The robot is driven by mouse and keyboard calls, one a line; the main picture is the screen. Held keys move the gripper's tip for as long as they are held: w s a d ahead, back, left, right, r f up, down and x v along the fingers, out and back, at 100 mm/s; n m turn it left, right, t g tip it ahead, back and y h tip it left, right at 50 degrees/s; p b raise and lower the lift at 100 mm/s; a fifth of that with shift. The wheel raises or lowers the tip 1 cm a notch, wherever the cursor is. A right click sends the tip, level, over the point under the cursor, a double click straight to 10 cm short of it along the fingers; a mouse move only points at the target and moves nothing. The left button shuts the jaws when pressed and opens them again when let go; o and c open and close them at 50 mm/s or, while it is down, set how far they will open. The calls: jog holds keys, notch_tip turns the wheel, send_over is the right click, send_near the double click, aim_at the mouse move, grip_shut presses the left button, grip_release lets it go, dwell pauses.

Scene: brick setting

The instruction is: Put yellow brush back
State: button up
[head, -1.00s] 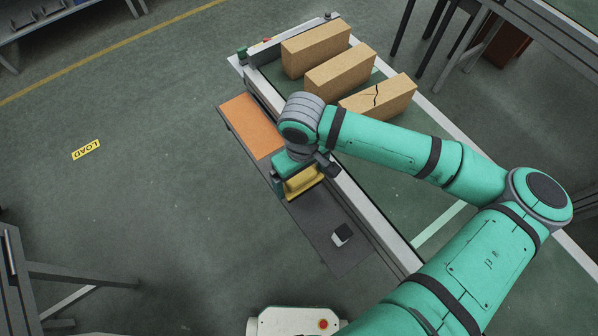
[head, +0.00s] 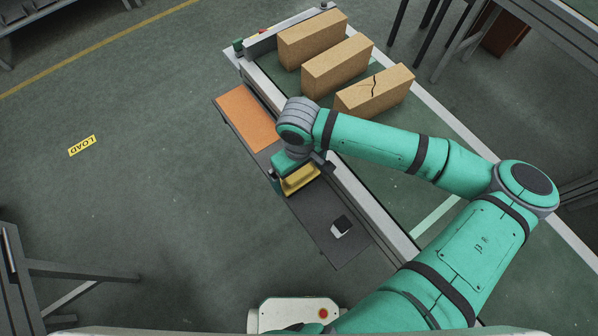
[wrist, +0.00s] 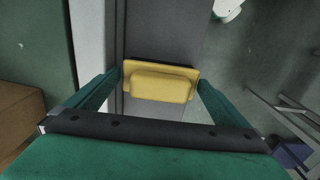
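The yellow brush (head: 300,180) is at the side shelf (head: 322,221), between the orange panel and the small black-and-white item. In the wrist view the brush (wrist: 160,86) lies crosswise, its long yellow block facing the camera. My gripper (head: 293,178) points down over it.
An orange panel (head: 246,121) covers the shelf's far end. A small black-and-white item (head: 341,227) stands at the near end. The conveyor (head: 388,176) beside it carries three tan blocks (head: 336,67), one cracked (head: 375,91).

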aim_at(299, 172)
jog(key=shift+r, duration=0.1)
notch_tip(299, 172, up, 12)
dwell(0.5)
jog(key=shift+w, duration=0.1)
dwell(0.4)
